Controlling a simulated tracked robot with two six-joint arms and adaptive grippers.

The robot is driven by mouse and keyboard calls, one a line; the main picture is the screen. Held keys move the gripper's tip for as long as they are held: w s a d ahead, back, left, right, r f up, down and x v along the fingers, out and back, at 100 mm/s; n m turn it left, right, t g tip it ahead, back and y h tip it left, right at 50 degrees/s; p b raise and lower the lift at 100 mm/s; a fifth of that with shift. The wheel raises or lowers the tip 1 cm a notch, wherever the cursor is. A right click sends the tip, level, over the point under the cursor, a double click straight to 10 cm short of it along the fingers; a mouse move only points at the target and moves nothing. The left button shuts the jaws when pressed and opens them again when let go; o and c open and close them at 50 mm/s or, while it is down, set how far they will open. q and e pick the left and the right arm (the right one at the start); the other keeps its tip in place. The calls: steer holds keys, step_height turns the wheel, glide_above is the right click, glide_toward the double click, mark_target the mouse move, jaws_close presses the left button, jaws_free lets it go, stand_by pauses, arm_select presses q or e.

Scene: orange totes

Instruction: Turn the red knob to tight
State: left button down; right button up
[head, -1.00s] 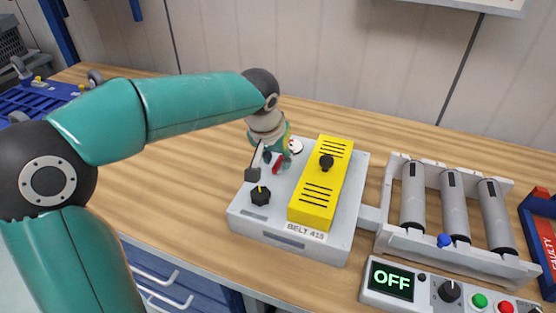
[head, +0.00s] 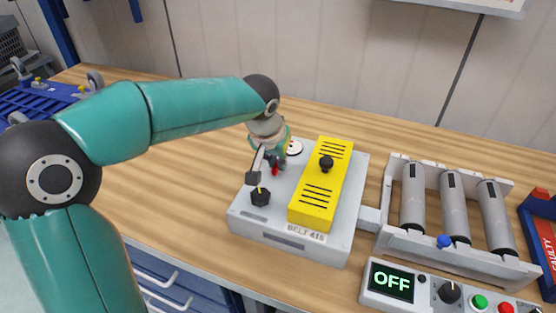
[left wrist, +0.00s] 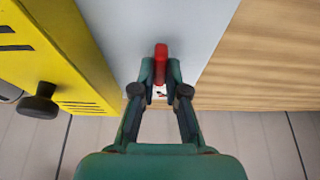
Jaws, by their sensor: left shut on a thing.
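The red knob (left wrist: 161,52) stands on the light grey top of the belt unit (head: 335,225), left of the yellow cover (head: 320,185). My left gripper (left wrist: 160,78) is shut on the knob, with a finger on each side of it. In the head view the knob (head: 275,171) shows only as a small red patch beside my left gripper (head: 268,165); the fingers and wrist hide the rest. Printed marks under the fingers are mostly covered, so the knob's setting cannot be read. My right gripper is in neither view.
A white dial (head: 294,147) lies behind. Rollers (head: 455,205) and a control panel reading OFF (head: 392,281) stand right. The wooden bench (head: 170,195) is clear at left.

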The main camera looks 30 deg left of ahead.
arm_select(q)
steer(key=shift+m, duration=0.3)
steer(key=m, duration=0.1)
steer(key=m+h+p, duration=0.1)
steer(key=m, duration=0.1)
steer(key=shift+a+r+h, duration=0.1)
steer(key=shift+r+h, duration=0.05)
steer(key=shift+h, duration=0.15)
steer(key=m, duration=0.2)
steer(key=m+h+p, duration=0.1)
steer(key=m, duration=0.2)
steer(key=shift+w+a+h, duration=0.1)
steer(key=shift+h, duration=0.2)
steer(key=m+g+h+p, duration=0.1)
steer(key=m, duration=0.3)
steer(key=m+g+p, duration=0.1)
steer(key=m, duration=0.1)
steer(key=m+g+h, duration=0.1)
steer(key=m, duration=0.2)
steer(key=shift+w+a+p, duration=0.15)
steer(key=shift+p, duration=0.25)
steer(key=c, duration=1.2)
jaws_free()
